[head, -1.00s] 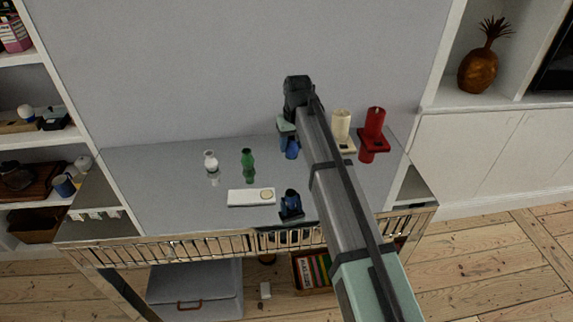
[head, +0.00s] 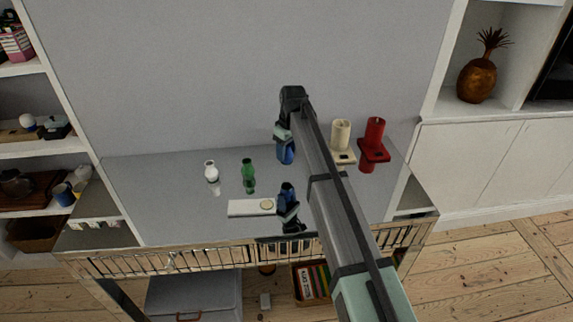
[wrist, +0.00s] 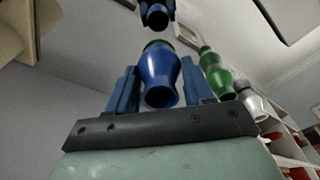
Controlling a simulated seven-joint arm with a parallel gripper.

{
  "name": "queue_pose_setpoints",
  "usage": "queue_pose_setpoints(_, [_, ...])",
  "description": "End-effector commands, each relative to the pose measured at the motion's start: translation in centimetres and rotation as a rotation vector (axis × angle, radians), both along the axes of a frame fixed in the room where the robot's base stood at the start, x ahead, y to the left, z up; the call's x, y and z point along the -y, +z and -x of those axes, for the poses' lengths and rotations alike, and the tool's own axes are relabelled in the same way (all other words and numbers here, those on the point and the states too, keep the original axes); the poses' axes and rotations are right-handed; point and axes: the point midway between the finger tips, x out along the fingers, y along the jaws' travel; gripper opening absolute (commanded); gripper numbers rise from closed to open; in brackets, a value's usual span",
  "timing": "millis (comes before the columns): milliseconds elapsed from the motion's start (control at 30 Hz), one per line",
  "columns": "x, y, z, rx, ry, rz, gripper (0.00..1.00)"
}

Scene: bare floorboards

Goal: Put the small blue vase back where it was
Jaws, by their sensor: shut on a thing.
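The small blue vase (wrist: 160,68) stands between the two blue fingers of my gripper (wrist: 160,90) in the wrist view, with its open mouth toward the camera. My gripper is shut on it. In the head view my gripper (head: 286,156) hangs over the back right half of the glossy tabletop (head: 140,190), left of the cream candle. The vase cannot be told apart from the blue fingers there. A mirror image of the gripper shows below it, with a gap between, so the vase is held above the surface.
A green vase (head: 248,170) and a white vase (head: 211,170) stand to the left. A white tray (head: 240,208) lies toward the front. A cream candle (head: 341,135) and a red candle (head: 375,133) stand to the right on holders. The wall (head: 200,80) is behind.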

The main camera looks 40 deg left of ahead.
Motion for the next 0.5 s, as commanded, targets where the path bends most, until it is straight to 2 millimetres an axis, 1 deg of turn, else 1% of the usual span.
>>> queue_pose_setpoints(33, [0.1,-0.8,0.0,0.0,0.0,0.0,0.15])
queue_pose_setpoints(100, [0.0,-1.7,0.0,0.0,0.0,0.0,0.15])
queue_pose_setpoints(267, [0.0,-2.7,0.0,0.0,-0.001,0.0,0.15])
queue_pose_setpoints(500, [0.0,-5.4,0.0,0.0,-0.001,0.0,0.15])
